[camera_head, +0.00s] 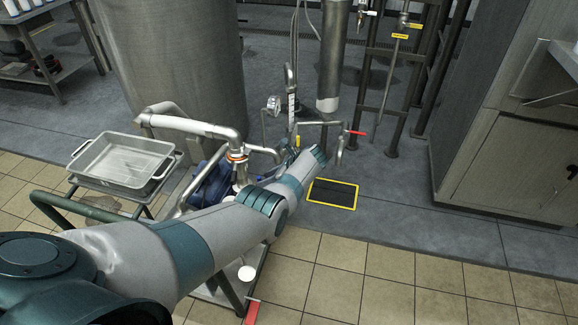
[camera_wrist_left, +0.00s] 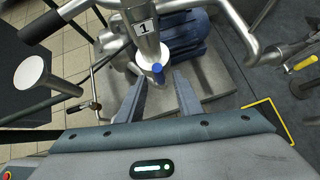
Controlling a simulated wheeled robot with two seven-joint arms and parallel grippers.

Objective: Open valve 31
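My left gripper (camera_wrist_left: 158,92) is open and empty in the left wrist view, its two fingers spread apart. Just beyond the fingertips is a metal pipe end with a blue cap (camera_wrist_left: 157,68); it lies between the finger lines, and I cannot tell whether they touch. A white tag (camera_wrist_left: 145,27) on this pipe shows a "1"; no full number 31 is readable. In the head view my left arm reaches across to the piping, and its fingers cannot be made out. A red valve handle (camera_head: 357,132) and a yellow handle (camera_head: 298,141) show there. My right gripper is in neither view.
A blue motor (camera_wrist_left: 186,38) sits behind the capped pipe. A metal tray (camera_head: 120,162) stands on a stand left of the piping. A large tank (camera_head: 180,60) rises behind. A yellow-edged floor plate (camera_head: 333,193) lies right of my arm.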

